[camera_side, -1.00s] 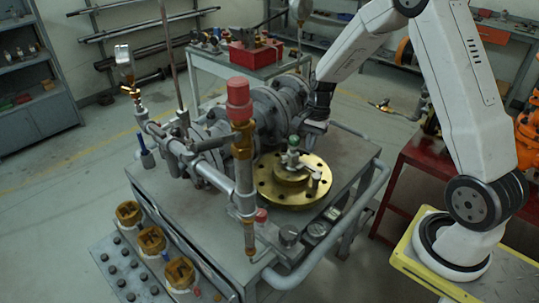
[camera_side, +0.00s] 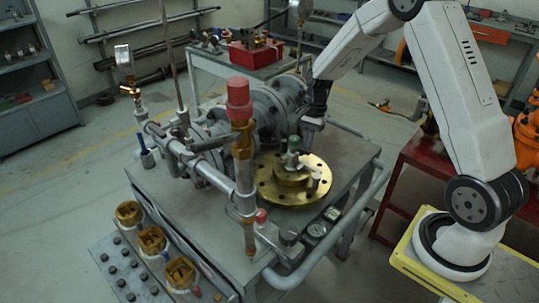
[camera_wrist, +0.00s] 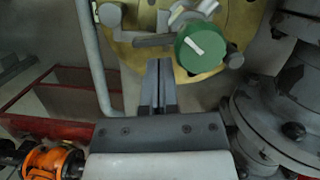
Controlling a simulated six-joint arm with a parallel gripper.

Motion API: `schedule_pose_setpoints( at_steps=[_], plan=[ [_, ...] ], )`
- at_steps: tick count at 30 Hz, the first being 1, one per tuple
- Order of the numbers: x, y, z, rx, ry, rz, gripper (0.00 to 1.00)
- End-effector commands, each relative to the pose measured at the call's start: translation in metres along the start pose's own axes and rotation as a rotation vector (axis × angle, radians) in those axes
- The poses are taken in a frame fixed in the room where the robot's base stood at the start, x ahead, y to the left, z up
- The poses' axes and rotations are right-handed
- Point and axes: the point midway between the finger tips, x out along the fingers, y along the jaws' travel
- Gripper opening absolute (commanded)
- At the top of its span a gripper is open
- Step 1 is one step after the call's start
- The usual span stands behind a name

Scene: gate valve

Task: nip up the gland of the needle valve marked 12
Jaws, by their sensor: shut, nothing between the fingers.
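A small valve with a green knob (camera_side: 293,142) stands on the round brass flange (camera_side: 265,190) on the bench. In the wrist view the green knob (camera_wrist: 201,46) carries a white pointer mark, and silver fittings lie beside it over the brass flange (camera_wrist: 135,55). I cannot read a 12 on any valve, and the gland is not clearly told apart. My gripper (camera_side: 309,146) is behind and just right of the green knob in the side view, partly hard to see. In the wrist view my gripper (camera_wrist: 158,65) has its fingers together, empty, just left of and below the knob.
Grey flanged pipework (camera_side: 275,110) stands close behind the brass flange; it also shows at right in the wrist view (camera_wrist: 270,110). A red-capped upright pipe (camera_side: 239,95) rises in front. A bench rail (camera_side: 365,195) runs along the right.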

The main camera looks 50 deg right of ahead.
Motion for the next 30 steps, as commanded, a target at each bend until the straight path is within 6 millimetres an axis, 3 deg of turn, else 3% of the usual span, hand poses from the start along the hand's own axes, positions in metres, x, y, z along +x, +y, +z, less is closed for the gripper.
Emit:
schedule_pose_setpoints(
  at_steps=[8,18,30],
  plan=[
    [-0.002,0.000,-0.006,0.001,0.001,-0.001,0.00],
    [-0.009,0.000,-0.040,0.003,0.000,-0.001,0.00],
    [-0.072,-0.001,-0.040,0.000,0.003,-0.003,0.00]
  ],
)
